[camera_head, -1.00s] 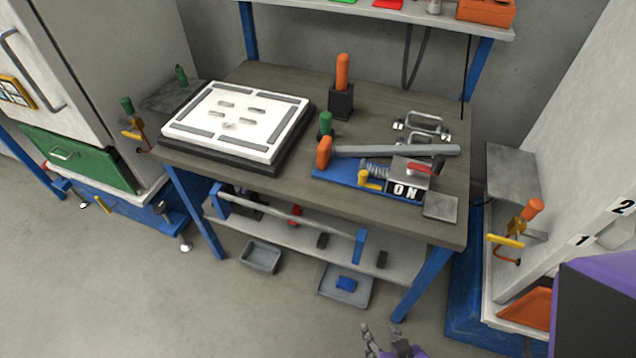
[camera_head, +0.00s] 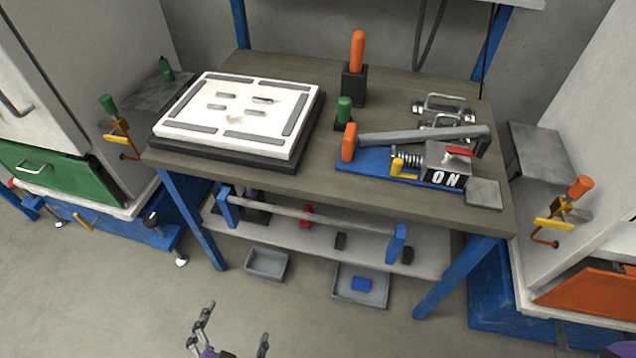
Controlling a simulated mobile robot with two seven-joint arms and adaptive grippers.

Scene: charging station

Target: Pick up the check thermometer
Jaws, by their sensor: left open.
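I cannot tell for sure which thing is the check thermometer. An orange-handled upright tool (camera_head: 357,52) stands in a black block (camera_head: 354,86) at the back of the bench. A smaller green-handled piece (camera_head: 344,108) stands in a dark base in front of it. My left gripper (camera_head: 236,322) is at the bottom edge, low in front of the bench, open and empty, well apart from both. My right gripper is not in view.
The bench (camera_head: 400,90) holds a white slotted plate (camera_head: 235,115) and a blue-based lever device (camera_head: 362,160) marked ON. Metal handles (camera_head: 445,104) lie behind it. The lower shelf (camera_head: 285,235) has a rail, with grey trays (camera_head: 267,263) below. Cabinets stand on both sides.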

